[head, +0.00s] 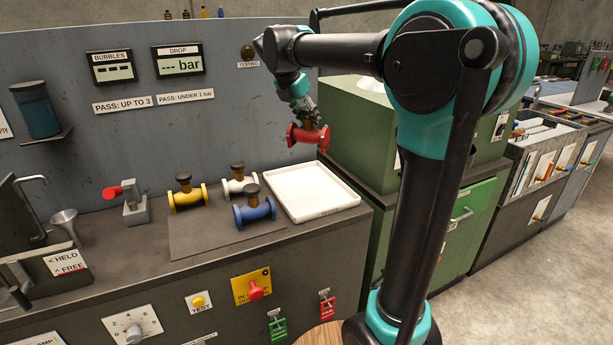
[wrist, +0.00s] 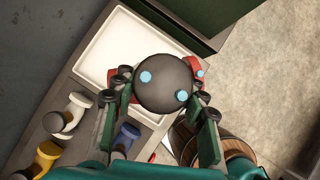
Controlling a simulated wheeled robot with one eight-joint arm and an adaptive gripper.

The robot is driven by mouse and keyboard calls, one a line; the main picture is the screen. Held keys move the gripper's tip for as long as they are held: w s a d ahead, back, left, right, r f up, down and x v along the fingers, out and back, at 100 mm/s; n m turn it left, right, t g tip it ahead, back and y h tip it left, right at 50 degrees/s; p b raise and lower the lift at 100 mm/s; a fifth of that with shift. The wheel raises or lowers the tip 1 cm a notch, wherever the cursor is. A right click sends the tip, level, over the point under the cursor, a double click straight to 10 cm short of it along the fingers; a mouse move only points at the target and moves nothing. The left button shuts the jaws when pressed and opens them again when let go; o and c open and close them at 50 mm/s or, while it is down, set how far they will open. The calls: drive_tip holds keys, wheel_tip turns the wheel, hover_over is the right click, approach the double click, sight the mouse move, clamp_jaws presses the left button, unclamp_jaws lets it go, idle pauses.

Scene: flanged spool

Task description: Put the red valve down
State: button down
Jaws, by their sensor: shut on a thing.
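The red valve (head: 307,136) is a flanged spool with a brown stem on top. My gripper (head: 305,114) is shut on the valve's top from above. In the wrist view my gripper (wrist: 166,95) has its fingers on both sides of a dark round knob (wrist: 165,84), which hides most of the valve; bits of red show behind it. The white tray (wrist: 100,52) is empty and lies below and to the left in the wrist view.
A yellow valve (head: 187,197), a white valve (head: 240,184) and a blue valve (head: 254,209) stand on a grey mat left of the tray. A green cabinet (head: 352,125) rises right behind the tray.

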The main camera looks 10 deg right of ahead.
drive_tip(key=shift+w+f, duration=0.15)
drive_tip(key=shift+f, duration=0.2)
wheel_tip(320, 180, down, 19)
drive_tip(key=shift+f, duration=0.1)
idle(0.3)
drive_tip(key=shift+f, duration=0.1)
drive_tip(key=c, duration=0.9)
unclamp_jaws()
drive_tip(key=shift+o, duration=0.2)
